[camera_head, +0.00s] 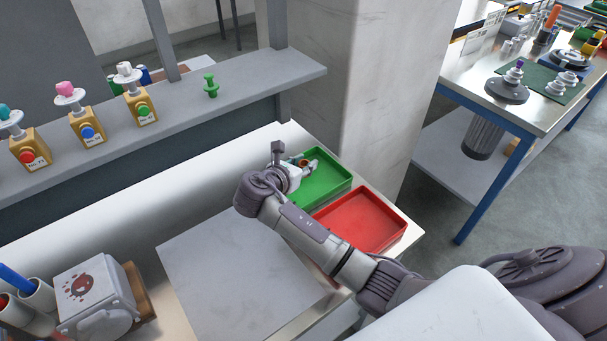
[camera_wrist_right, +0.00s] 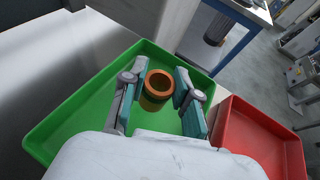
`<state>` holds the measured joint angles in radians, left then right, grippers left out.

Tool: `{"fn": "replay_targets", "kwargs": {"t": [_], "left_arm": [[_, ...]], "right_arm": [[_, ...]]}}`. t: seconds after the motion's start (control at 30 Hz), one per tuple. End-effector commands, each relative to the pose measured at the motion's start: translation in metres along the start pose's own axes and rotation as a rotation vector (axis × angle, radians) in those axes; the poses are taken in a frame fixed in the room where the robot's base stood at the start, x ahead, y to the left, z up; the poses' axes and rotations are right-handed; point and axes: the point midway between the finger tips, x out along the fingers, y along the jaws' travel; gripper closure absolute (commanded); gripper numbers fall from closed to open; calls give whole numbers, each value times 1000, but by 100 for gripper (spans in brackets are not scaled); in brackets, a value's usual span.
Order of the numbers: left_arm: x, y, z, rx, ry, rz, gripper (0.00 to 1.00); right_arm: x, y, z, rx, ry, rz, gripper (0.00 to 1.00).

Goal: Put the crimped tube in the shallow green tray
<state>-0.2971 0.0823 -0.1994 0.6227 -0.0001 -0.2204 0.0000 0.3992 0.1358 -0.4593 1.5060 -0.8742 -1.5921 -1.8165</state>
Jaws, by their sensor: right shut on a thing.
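The shallow green tray (camera_head: 329,186) lies on the bench, and it fills the middle of the right wrist view (camera_wrist_right: 68,125). The tube (camera_wrist_right: 158,86) is orange-brown and round, seen end-on with its open mouth up. It is between the fingers of my right gripper (camera_wrist_right: 160,95), which is shut on it, over the green tray. I cannot tell whether the tube touches the tray floor. In the head view my right gripper (camera_head: 303,166) is at the tray's left part and largely hides the tube. My left gripper is not in view.
A red tray (camera_head: 362,222) sits beside the green one, under my right forearm. A grey panel (camera_head: 225,275) lies on the bench. Dispensers with red, blue and green buttons (camera_head: 88,132) stand on the shelf with a green piece (camera_head: 211,86). A pillar (camera_head: 365,90) rises behind the trays.

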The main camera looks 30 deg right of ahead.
Motion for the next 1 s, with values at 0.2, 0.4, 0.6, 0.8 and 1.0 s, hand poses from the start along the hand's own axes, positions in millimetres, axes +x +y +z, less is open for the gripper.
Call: {"fn": "replay_targets", "kwargs": {"t": [0.2, 0.4, 0.6, 0.8, 1.0], "left_arm": [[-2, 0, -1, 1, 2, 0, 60], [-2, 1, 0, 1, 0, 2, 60], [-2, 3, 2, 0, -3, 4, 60], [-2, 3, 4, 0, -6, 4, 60], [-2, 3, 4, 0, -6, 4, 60]], "right_arm": [[10, 2, -20, -6, 2, -2, 100], [18, 2, -38, -2, 1, 0, 100], [18, 2, -38, -1, 0, 1, 100], [19, 2, -41, 0, 1, 0, 62], [19, 2, -41, -1, 1, 0, 45]]}}
